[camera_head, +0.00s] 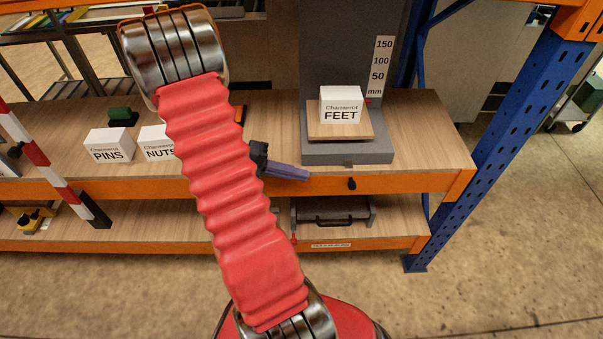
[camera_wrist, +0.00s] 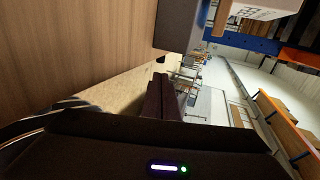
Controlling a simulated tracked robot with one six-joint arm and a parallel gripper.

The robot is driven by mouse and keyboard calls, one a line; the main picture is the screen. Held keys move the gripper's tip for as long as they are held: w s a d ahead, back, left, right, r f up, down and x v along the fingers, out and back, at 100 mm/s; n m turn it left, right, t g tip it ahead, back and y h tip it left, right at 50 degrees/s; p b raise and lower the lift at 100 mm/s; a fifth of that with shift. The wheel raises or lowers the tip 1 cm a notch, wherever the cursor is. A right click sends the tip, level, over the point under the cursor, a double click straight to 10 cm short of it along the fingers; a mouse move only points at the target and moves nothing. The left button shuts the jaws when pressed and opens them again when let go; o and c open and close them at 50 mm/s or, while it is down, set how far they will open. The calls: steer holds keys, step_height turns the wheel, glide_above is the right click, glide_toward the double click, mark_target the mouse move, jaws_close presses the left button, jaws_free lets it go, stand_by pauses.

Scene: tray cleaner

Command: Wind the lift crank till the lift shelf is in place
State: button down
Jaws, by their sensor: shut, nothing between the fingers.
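The lift is a grey column with a grey base (camera_head: 347,153) on the bench. Its lift shelf (camera_head: 326,132), a small wooden board, sits low above the base and bears a white FEET box (camera_head: 342,106). A scale (camera_head: 379,66) marked 50, 100 and 150 mm stands behind; a small red mark shows near its bottom. A small black knob (camera_head: 352,184) on the orange front edge looks like the crank; its arm cannot be made out. My gripper (camera_head: 303,175), with purple fingers, is left of the knob, apart from it, shut and empty. Its fingers (camera_wrist: 165,98) also show in the wrist view.
White PINS (camera_head: 108,147) and NUTS (camera_head: 157,145) boxes stand on the bench at left. A grey drawer-like tray with a black handle (camera_head: 332,218) is on the lower shelf. A blue post (camera_head: 490,140) bounds the right. My red arm hides the bench middle.

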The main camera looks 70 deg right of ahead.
mark_target(349, 184)
steer(key=x, duration=1.2)
steer(key=shift+f, duration=0.1)
steer(key=shift+s+d+f, duration=0.15)
steer(key=shift+s+f, duration=0.15)
steer(key=shift+s, duration=0.15)
stand_by(0.4)
steer(key=shift+s+d+f, duration=0.2)
steer(key=shift+s+f, duration=0.1)
steer(key=shift+s, duration=0.35)
steer(key=shift+s+d, duration=0.35)
steer(key=shift+s, duration=0.45)
steer(key=shift+r, duration=0.1)
stand_by(1.3)
steer(key=v, duration=1.3)
steer(key=shift+w+r, duration=0.15)
steer(key=shift+w, duration=0.15)
